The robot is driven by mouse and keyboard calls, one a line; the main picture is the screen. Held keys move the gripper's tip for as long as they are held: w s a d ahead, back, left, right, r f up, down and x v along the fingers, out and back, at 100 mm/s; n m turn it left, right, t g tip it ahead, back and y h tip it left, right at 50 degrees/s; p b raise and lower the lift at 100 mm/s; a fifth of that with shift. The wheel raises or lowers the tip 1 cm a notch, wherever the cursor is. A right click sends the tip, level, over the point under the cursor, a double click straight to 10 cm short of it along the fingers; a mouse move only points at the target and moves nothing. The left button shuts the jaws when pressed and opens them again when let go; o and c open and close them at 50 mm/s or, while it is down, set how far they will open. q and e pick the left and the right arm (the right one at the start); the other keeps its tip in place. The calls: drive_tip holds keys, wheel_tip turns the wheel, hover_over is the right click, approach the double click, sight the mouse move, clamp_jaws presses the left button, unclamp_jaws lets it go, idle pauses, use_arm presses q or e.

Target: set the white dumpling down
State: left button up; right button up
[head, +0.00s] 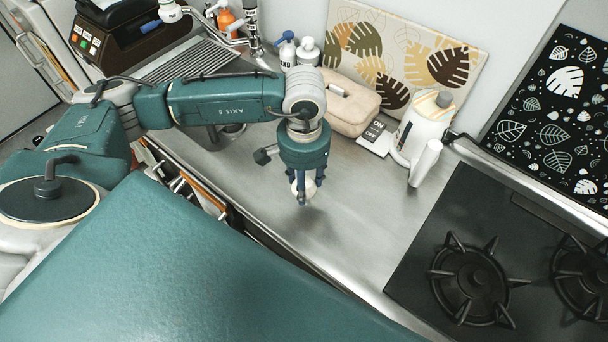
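The white dumpling (303,184) is between the blue fingers of my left gripper (303,190), in the middle of the head view. The fingers are closed around it, and they hide part of its sides. The gripper points down over the bare steel counter (345,230). A small dark shadow or reflection shows just below the fingertips. I cannot tell whether the dumpling touches the counter. My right gripper is not in view.
A black gas stove (480,250) is at the right. Bottles (297,52) stand at the back. Counter in front and right of the gripper is clear.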

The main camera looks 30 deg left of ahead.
use_arm(q)
wheel_tip(320, 180, down, 4)
drive_tip(key=shift+s+r+p, duration=0.1)
drive_tip(key=shift+r+p, duration=0.05)
drive_tip(key=shift+p, duration=0.25)
drive_tip(key=shift+f, duration=0.35)
drive_tip(key=o, duration=0.9)
drive_tip(key=shift+o, duration=1.4)
drive_tip(key=shift+r, duration=0.1)
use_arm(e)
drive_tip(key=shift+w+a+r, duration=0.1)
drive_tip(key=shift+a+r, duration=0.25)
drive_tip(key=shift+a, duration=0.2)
